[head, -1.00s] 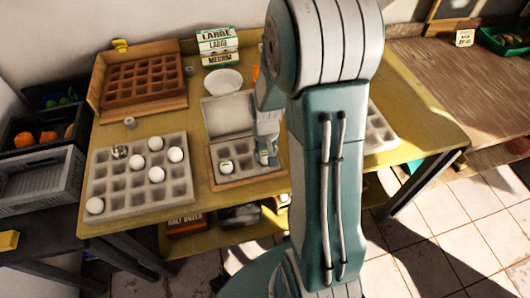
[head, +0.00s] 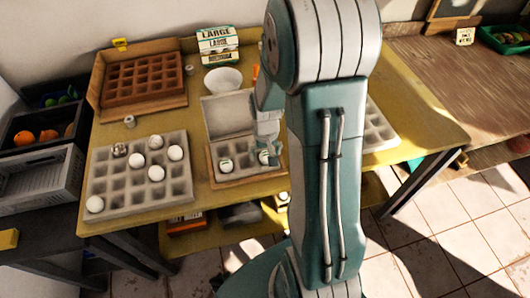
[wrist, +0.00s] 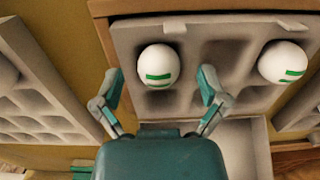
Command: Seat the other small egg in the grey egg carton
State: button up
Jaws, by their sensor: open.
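The grey egg carton (head: 238,176) sits open in a shallow wooden tray on the yellow table, its lid (head: 228,114) raised at the back. One small white egg with a green mark (head: 226,164) sits in a front-left cup; it also shows at the right of the wrist view (wrist: 283,62). The other small egg with a green mark (wrist: 158,66) rests in another cup of the carton, to the right in the head view (head: 264,157). My gripper (wrist: 160,80) is open, with its fingertips apart on either side of this egg. The arm hides the carton's right part in the head view.
A large grey tray (head: 126,196) with several white eggs and a metallic one stands to the left. A brown tray (head: 143,78) in a wooden box, a white bowl (head: 223,80) and size cards (head: 217,42) stand behind. Another grey tray (head: 378,136) is at the right.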

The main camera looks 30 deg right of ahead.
notch_tip(320, 180, up, 12)
jog(key=shift+w, duration=0.15)
dwell(0.5)
dwell(0.4)
jog(key=s+a+r+n+t, duration=0.3)
jog(key=s+a+r+t, duration=0.2)
jog(key=s+a+r, duration=0.6)
notch_tip(320, 180, up, 2)
jog(key=shift+s+r+t, duration=0.2)
jog(key=shift+s+t, duration=0.2)
jog(key=shift+s, duration=0.55)
dwell(0.7)
